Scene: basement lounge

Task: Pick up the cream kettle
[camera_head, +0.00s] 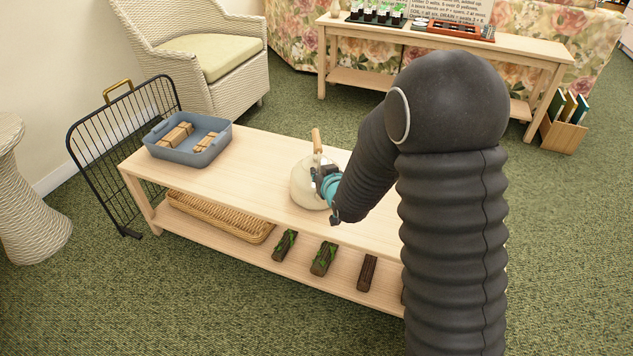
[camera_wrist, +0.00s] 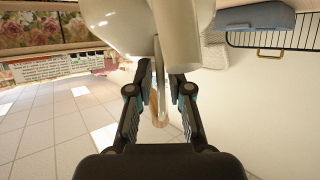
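The cream kettle (camera_head: 303,184) stands on the top of the low wooden table, its wooden handle (camera_head: 317,141) rising above it. My gripper (camera_head: 327,184) is at the kettle's right side in the head view and covers part of it. In the wrist view the pale kettle (camera_wrist: 122,22) fills the top middle. My gripper (camera_wrist: 159,90) is open there, its two fingers apart on either side of a thin upright part of the handle, with clear gaps beside it. The handle's wooden part shows lower, between the fingers. I see no finger pressed on it.
A blue-grey bin (camera_head: 160,152) with wooden blocks sits on the table's left end. A black wire rack (camera_head: 100,150) leans beside that end. The lower shelf holds a wicker tray (camera_head: 215,215) and several dark logs (camera_head: 323,258). A wicker armchair (camera_head: 190,60) stands behind.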

